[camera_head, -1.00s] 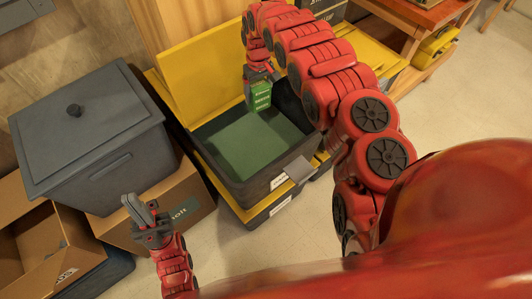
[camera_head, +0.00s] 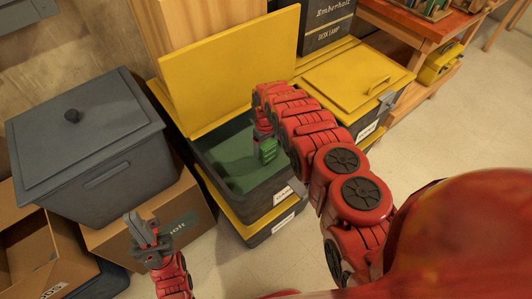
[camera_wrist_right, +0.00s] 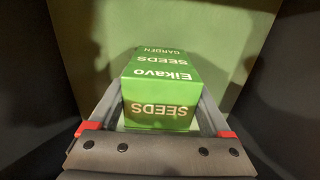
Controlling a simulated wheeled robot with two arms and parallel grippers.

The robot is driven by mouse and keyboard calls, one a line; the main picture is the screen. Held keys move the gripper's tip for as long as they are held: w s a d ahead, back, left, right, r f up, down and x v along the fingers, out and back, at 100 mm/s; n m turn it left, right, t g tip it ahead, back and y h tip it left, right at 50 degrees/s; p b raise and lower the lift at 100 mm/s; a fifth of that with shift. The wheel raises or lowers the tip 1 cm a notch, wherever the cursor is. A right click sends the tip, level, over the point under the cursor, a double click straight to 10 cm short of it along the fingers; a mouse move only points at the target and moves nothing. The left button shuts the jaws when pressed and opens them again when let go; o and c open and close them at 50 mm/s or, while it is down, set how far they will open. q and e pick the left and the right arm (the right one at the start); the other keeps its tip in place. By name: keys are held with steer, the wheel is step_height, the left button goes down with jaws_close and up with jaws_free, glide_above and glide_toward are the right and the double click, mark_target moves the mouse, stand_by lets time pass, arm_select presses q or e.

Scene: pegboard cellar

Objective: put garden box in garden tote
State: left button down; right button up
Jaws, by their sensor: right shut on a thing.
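The garden box is a small green carton (camera_head: 268,150) lettered "Eikavo SEEDS GARDEN"; it also shows in the right wrist view (camera_wrist_right: 160,88). My right gripper (camera_head: 264,137) is shut on it, reaching down into the open garden tote. The fingers grip both sides of the box in the right wrist view. The tote is a dark grey bin (camera_head: 248,205) with a green inside and its yellow lid (camera_head: 232,72) raised at the back. Whether the box touches the tote's floor is unclear. My left gripper (camera_head: 143,229) is away to the left; its finger gap is unclear.
A closed yellow-lidded tote (camera_head: 345,80) stands right of the open one, a lamp box (camera_head: 326,25) behind. A grey lidded bin (camera_head: 90,150) sits on a cardboard box (camera_head: 165,220) at left. An open carton (camera_head: 35,250) is front left.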

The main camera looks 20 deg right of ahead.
steer(key=shift+f+b, duration=0.85)
steer(key=shift+f, duration=0.9)
steer(key=shift+f, duration=0.15)
steer(key=o, duration=1.3)
steer(key=shift+r, duration=0.55)
step_height(320, 180, up, 3)
steer(key=shift+r+p, duration=0.2)
steer(key=shift+p, duration=1)
steer(key=shift+r+b, duration=0.3)
steer(key=shift+r, duration=3.7)
